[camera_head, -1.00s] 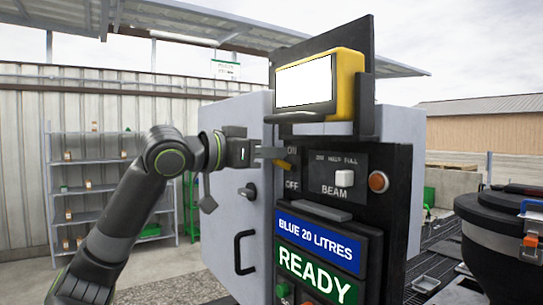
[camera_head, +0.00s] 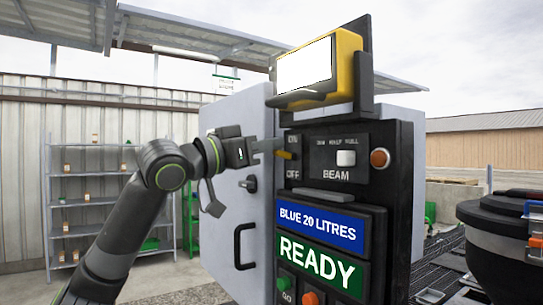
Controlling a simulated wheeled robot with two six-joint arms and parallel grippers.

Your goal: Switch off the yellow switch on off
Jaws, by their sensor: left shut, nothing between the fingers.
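The yellow switch (camera_head: 285,155) is a small lever on the left edge of the black control panel (camera_head: 338,190). It sits between the ON label above and the OFF label below, and lies nearly level. My left gripper (camera_head: 272,146) comes in from the left, shut and empty. Its fingertips are just above and left of the yellow lever, near the ON label. I cannot tell whether they touch it. My right gripper is not in view.
A white BEAM switch (camera_head: 346,158) and an orange button (camera_head: 380,158) are right of the lever. A yellow-framed screen (camera_head: 306,69) juts out above. A grey cabinet door (camera_head: 237,200) stands behind my arm.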

